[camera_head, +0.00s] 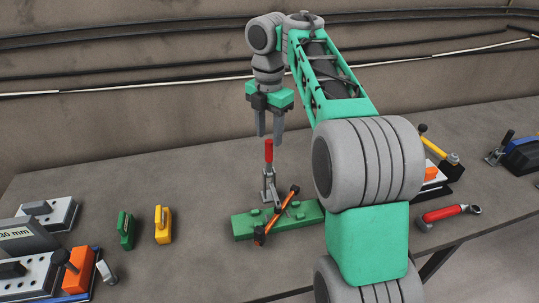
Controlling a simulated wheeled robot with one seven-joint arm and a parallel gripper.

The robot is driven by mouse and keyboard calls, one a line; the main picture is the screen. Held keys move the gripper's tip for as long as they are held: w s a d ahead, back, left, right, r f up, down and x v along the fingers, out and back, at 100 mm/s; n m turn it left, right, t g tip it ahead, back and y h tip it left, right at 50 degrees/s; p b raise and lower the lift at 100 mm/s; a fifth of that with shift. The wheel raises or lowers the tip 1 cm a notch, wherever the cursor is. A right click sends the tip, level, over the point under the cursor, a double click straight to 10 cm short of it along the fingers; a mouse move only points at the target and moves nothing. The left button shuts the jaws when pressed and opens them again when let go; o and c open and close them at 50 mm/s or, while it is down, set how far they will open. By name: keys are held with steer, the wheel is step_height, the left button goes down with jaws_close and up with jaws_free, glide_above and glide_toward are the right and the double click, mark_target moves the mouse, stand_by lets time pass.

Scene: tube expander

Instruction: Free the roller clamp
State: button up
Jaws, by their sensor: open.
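A green fixture block (245,228) lies on the table in the middle of the camera_head view. An upright clamp with a red handle (268,150) and a grey metal body (268,183) stands at the block's back edge; I take it for the roller clamp. An orange and black bar (276,218) lies slanted across the block, in front of the clamp. My gripper (270,136) points down with its two fingers apart and empty. In the picture its fingertips are just above the red handle; I cannot tell the depth gap between them.
A green piece (126,230) and a yellow piece (163,225) stand to the left. Grey and orange fixtures (77,270) fill the left front corner. A red-handled ratchet (445,213) lies at the right. My arm hides part of the table right of the block.

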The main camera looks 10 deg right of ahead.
mark_target(269, 152)
step_height(269, 152, down, 7)
steer(key=b, duration=0.6)
steer(key=shift+f, duration=0.1)
steer(key=shift+c, duration=0.4)
jaws_close()
stand_by(0.5)
